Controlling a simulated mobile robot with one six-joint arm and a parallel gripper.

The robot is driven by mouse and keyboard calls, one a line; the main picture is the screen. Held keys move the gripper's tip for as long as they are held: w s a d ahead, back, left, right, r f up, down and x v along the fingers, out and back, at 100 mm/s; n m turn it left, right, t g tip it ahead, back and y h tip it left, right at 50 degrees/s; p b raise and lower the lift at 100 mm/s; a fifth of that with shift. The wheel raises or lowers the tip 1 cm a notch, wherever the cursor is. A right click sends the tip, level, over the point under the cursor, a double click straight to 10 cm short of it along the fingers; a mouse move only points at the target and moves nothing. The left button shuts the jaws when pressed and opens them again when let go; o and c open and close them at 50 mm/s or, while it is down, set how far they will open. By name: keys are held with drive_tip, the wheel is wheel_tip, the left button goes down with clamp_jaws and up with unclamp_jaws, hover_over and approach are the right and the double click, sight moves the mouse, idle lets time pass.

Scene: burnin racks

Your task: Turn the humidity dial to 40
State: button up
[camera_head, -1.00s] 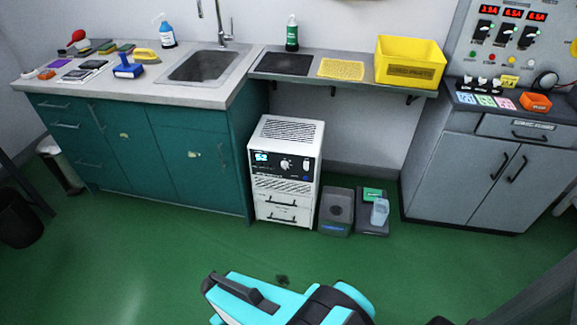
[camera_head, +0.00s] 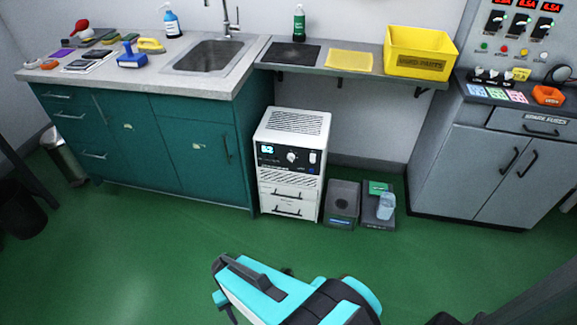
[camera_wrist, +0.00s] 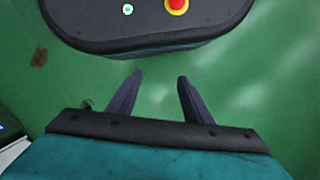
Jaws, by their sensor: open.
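The humidity dial (camera_head: 292,157) is a small round knob on the dark front panel of a white dehumidifier-like unit (camera_head: 296,124). The unit stands on the floor between the teal cabinet and the grey cabinet. A lit display (camera_head: 267,149) left of the dial shows cyan digits that look like 52, though they are small. A white switch sits right of the dial. My gripper (camera_wrist: 160,88) is open and empty in the wrist view, its two dark fingers apart over green floor. In the head view my arm is low at the front, well short of the unit; the fingertips are unclear there.
A teal cabinet (camera_head: 188,150) with a sink counter stands left of the unit. A shelf (camera_head: 345,73) with a yellow bin (camera_head: 418,50) hangs behind and above. Two low grey devices (camera_head: 342,203) stand right of the unit. The green floor (camera_head: 150,250) in front is clear.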

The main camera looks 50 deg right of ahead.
drive_tip(key=w+d+f+m+t+b, duration=0.1)
drive_tip(key=w+d+m+t+b, duration=0.35)
drive_tip(key=w+m, duration=0.5)
drive_tip(key=w+d+m+t+b, duration=0.3)
drive_tip(key=w+d+m+t, duration=0.25)
drive_tip(key=w, duration=0.75)
drive_tip(key=w+d+r+m+t+h+b, duration=0.2)
drive_tip(key=w+d+r+m+h, duration=0.15)
drive_tip(key=d+m, duration=0.25)
drive_tip(key=w+d+r+m+t+h+b, duration=0.25)
drive_tip(key=w+d+m, duration=0.2)
drive_tip(key=d, duration=0.25)
drive_tip(key=s+d+r+m+g+h+b, duration=0.1)
drive_tip(key=s+d+r+m+h, duration=0.3)
drive_tip(key=d+m, duration=0.5)
drive_tip(key=s+d+r+m+h+b, duration=0.4)
drive_tip(key=d+r+m+h, duration=0.2)
drive_tip(key=d+m, duration=0.4)
drive_tip(key=shift+d+r+g, duration=0.35)
drive_tip(key=shift+d+r, duration=0.25)
drive_tip(key=shift+r, duration=0.15)
drive_tip(key=shift+w+d+f+b, duration=0.15)
drive_tip(key=shift+w+d+b, duration=0.1)
drive_tip(key=shift+b, duration=0.35)
